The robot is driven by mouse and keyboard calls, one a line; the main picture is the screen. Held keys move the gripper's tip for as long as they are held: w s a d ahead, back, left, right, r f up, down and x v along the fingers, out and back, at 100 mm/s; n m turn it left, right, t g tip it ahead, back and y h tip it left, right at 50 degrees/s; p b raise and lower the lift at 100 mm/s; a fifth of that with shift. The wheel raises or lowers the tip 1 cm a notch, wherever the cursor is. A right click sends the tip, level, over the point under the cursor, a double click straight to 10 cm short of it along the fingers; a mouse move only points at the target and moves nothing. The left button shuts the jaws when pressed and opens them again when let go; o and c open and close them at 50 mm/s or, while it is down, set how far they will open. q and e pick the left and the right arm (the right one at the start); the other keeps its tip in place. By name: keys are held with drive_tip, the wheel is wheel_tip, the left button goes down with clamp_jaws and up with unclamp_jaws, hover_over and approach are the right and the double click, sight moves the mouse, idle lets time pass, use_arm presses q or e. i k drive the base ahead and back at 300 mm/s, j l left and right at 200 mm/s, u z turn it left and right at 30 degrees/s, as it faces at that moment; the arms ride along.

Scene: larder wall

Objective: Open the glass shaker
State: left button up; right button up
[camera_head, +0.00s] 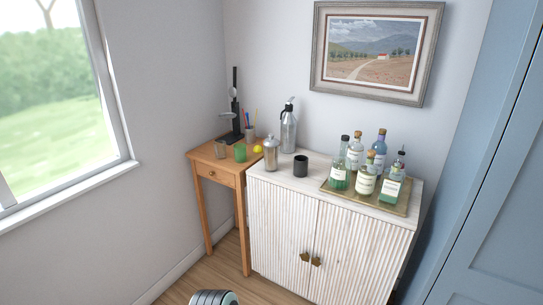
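The shaker (271,155) stands upright near the left front corner of the white cabinet's top. It has a greyish, see-through-looking body and a narrower cap on top, and the cap appears seated on it. Neither of my grippers shows in the head view, and nothing touches the shaker. A rounded grey and dark banded part at the bottom edge looks like a piece of my own arm, but no fingers are visible.
The white ribbed cabinet (283,227) also bears a black cup (300,166), a metal siphon bottle (288,132) and a tray (373,199) of several bottles. A wooden side table (213,168) at left holds a green glass (240,153) and a lemon (257,149). Floor in front is clear.

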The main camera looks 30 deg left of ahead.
sight(270, 154)
drive_tip(key=i+j+u, duration=0.1)
drive_tip(key=i+j, duration=0.6)
drive_tip(key=i, duration=0.15)
